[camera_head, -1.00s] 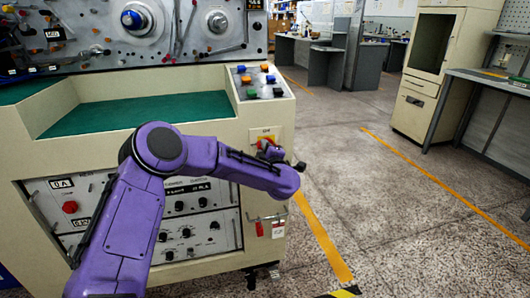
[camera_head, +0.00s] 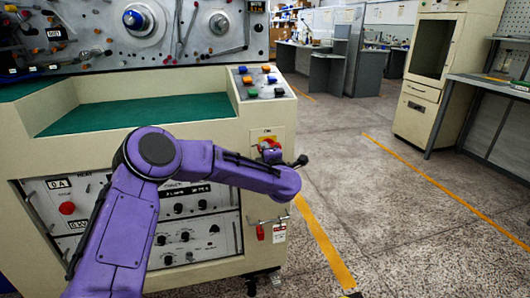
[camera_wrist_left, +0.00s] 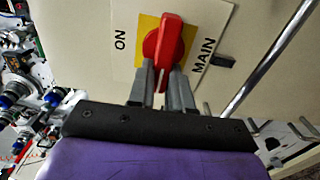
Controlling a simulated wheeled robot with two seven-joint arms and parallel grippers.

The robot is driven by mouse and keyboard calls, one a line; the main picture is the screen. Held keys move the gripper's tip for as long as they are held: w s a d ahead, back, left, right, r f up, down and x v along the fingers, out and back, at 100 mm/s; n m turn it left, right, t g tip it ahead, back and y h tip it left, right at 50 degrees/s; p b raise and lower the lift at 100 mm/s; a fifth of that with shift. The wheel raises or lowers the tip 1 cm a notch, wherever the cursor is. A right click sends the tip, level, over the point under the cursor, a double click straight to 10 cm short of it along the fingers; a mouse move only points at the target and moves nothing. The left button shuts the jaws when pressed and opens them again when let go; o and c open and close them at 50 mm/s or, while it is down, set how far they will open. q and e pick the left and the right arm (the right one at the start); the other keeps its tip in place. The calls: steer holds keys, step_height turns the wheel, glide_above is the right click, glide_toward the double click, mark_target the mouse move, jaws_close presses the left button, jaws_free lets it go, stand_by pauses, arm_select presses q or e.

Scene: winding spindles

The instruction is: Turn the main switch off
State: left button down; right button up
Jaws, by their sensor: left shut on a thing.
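The main switch is a red rotary handle on a yellow square; it shows in the head view (camera_head: 270,144) on the cream cabinet's front right, partly behind my arm. In the left wrist view the switch (camera_wrist_left: 166,40) stands upright in the picture, across the line between the "ON" label (camera_wrist_left: 121,44) at left and the "MAIN" label (camera_wrist_left: 204,54) at right. My left gripper (camera_wrist_left: 164,76) is shut on the handle, one grey finger on each side of its lower part. In the head view the fingers are mostly hidden. My right gripper is not in view.
Knobs fill the lower control panel (camera_head: 190,235) behind my arm. The floor (camera_head: 380,215) to the right is clear.

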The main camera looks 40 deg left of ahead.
arm_select(q)
steer(key=shift+f, duration=0.1)
steer(key=c, duration=1)
jaws_free()
steer(key=shift+c, duration=0.2)
steer(key=v, duration=1)
steer(key=shift+s+d, duration=0.2)
steer(key=shift+s, duration=0.05)
